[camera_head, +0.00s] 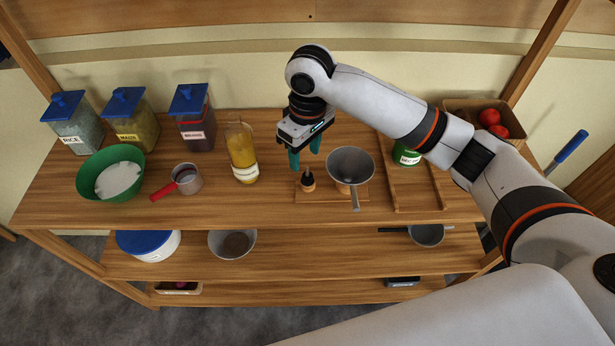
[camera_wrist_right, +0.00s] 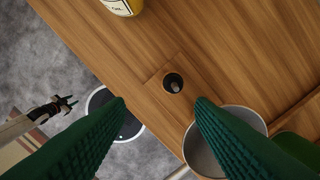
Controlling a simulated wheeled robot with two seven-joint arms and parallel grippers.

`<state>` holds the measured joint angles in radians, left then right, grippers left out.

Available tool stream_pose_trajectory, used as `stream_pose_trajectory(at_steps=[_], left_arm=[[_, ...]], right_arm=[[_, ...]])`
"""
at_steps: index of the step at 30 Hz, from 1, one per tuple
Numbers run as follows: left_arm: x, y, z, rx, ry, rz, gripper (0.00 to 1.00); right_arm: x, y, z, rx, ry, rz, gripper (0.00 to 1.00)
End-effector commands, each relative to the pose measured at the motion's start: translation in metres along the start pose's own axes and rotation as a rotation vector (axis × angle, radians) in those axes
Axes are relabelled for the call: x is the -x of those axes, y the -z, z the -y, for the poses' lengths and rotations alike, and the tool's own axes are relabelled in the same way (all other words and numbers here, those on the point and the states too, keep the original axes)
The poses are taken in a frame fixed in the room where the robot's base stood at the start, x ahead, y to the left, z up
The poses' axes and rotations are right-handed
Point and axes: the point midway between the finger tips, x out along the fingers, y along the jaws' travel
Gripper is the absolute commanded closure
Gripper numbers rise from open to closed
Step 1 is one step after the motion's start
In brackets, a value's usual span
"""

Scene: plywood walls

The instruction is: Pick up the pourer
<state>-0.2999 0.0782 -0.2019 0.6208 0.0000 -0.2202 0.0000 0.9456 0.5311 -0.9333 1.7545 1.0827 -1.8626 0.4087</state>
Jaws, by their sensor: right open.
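The pourer (camera_head: 307,182), a small dark piece with a thin spout, stands upright on a small wooden board (camera_head: 330,193) on the top shelf. In the right wrist view the pourer (camera_wrist_right: 173,83) shows from above as a dark round shape, ahead of the gap between my fingertips. My right gripper (camera_head: 304,154) is open and empty, pointing down just above the pourer. Its green fingers (camera_wrist_right: 160,103) are apart in the wrist view. What looks like my left gripper (camera_wrist_right: 66,103) is small, off the shelf's front edge; its jaws are unclear.
A red-handled cup (camera_head: 187,178), green bowl (camera_head: 128,160) and blue-lidded jars (camera_head: 192,120) are farther left. A wooden tray (camera_head: 420,190) is at right.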

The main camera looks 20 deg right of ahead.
Motion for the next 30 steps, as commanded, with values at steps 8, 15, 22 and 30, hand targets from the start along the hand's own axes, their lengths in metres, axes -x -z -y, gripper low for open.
stream_pose_trajectory(at_steps=[8, 15, 22, 30], left_arm=[[0.004, -0.001, 0.000, 0.000, 0.000, 0.002, 0.64], [0.013, -0.002, -0.001, 0.001, -0.001, 0.002, 0.64], [0.017, -0.002, -0.001, 0.002, -0.001, 0.001, 0.64], [0.032, -0.003, -0.002, 0.002, -0.002, 0.000, 0.64]], right_arm=[[0.017, -0.003, 0.025, -0.055, 0.030, -0.045, 0.51], [-0.024, -0.001, 0.025, -0.054, 0.029, -0.043, 0.51], [-0.043, -0.002, 0.024, -0.052, 0.029, -0.040, 0.51], [-0.080, -0.005, 0.020, -0.053, 0.030, -0.043, 0.51]])
